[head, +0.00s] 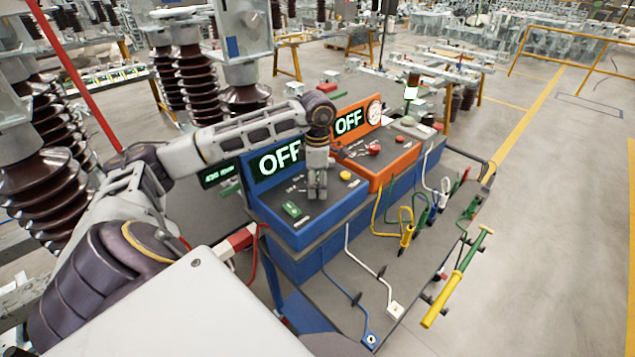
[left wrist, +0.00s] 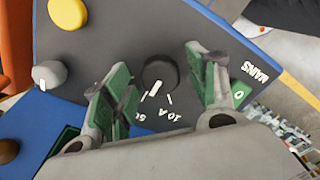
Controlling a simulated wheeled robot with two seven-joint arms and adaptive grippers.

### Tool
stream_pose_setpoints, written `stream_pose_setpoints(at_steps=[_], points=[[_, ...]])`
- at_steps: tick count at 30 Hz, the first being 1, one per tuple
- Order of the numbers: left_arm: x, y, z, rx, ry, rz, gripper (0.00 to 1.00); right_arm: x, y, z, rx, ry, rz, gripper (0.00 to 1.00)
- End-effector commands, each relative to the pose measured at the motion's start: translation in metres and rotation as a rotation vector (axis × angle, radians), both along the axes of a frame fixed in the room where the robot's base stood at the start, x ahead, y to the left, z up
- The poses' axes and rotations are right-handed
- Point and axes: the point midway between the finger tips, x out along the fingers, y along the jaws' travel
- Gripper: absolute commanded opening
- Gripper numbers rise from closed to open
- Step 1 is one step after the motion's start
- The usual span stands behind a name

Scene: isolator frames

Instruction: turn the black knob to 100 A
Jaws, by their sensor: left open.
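The black knob (left wrist: 160,72) shows in the left wrist view on the dark top panel of the blue console (head: 300,233). Its white pointer mark is toward the lower side of the picture, near printed labels; one reads 10 A, and another is partly hidden by a finger. My left gripper (head: 317,190) points down over this console. In the left wrist view its green-padded fingers (left wrist: 168,80) are open, one on each side of the knob, with gaps between. In the head view the gripper hides the knob. My right gripper is not in view.
The blue console's display (head: 275,163) reads OFF. A yellow button (head: 345,175) and a grey knob (left wrist: 49,74) are on its panel. A green switch (head: 292,209) sits near its front. An orange console (head: 378,165) stands beside it. Cables and clamps lie on the bench in front.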

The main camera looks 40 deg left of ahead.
Motion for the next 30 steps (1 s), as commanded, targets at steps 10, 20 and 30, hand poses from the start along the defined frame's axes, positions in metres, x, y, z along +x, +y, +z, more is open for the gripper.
stream_pose_setpoints(at_steps=[10,20,30], points=[[0.0000,0.0001,0.0002,0.000,0.000,0.000,0.30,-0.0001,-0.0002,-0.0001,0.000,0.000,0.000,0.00],[0.0002,0.0003,0.0003,0.001,-0.001,-0.006,0.12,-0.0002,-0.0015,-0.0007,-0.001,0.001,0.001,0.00],[0.0007,0.0006,-0.0001,0.001,-0.003,-0.094,0.12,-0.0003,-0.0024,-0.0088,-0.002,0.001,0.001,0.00]])
